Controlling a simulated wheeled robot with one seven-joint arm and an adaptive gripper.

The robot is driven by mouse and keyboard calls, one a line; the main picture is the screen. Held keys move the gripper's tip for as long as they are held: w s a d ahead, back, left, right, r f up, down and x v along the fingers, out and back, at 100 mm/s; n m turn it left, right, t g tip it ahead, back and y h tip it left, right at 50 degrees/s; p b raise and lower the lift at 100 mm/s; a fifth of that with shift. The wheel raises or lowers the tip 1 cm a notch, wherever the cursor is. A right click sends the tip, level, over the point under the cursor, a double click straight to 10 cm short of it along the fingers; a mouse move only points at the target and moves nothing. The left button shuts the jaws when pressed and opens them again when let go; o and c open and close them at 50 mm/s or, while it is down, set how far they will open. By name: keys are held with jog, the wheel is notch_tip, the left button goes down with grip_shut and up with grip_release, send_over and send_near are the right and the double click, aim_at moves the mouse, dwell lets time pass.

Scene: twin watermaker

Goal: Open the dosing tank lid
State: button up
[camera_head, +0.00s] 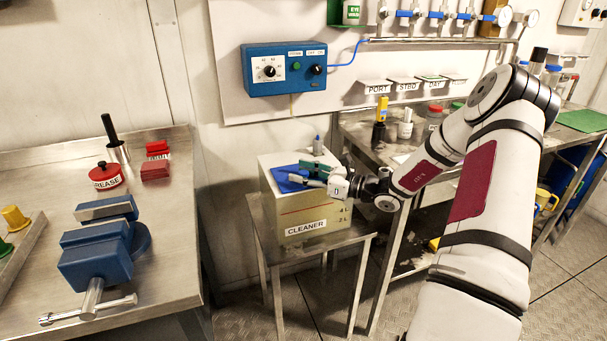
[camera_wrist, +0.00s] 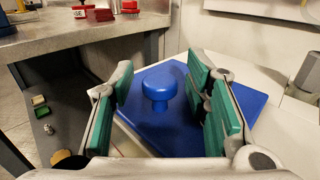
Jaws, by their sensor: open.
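The dosing tank (camera_head: 300,205) is a beige box labelled CLEANER with level marks, standing on a small metal stand. Its lid is blue (camera_head: 288,180) and lies flat on the tank top. My gripper (camera_head: 305,176) is over the lid. Its green-padded fingers (camera_wrist: 160,105) are open, one on each side of the knob, with a gap to it on both sides. In the head view the fingers hide much of the lid and the knob.
A small grey bottle-like fitting (camera_head: 317,146) stands on the tank top behind the lid. A blue control box (camera_head: 284,69) hangs on the wall above. A workbench with a blue vise (camera_head: 97,250) is at left. A bench (camera_head: 400,140) with bottles is at right.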

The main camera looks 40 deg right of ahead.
jog(key=shift+c, duration=0.3)
grip_shut()
jog(key=shift+r, duration=0.15)
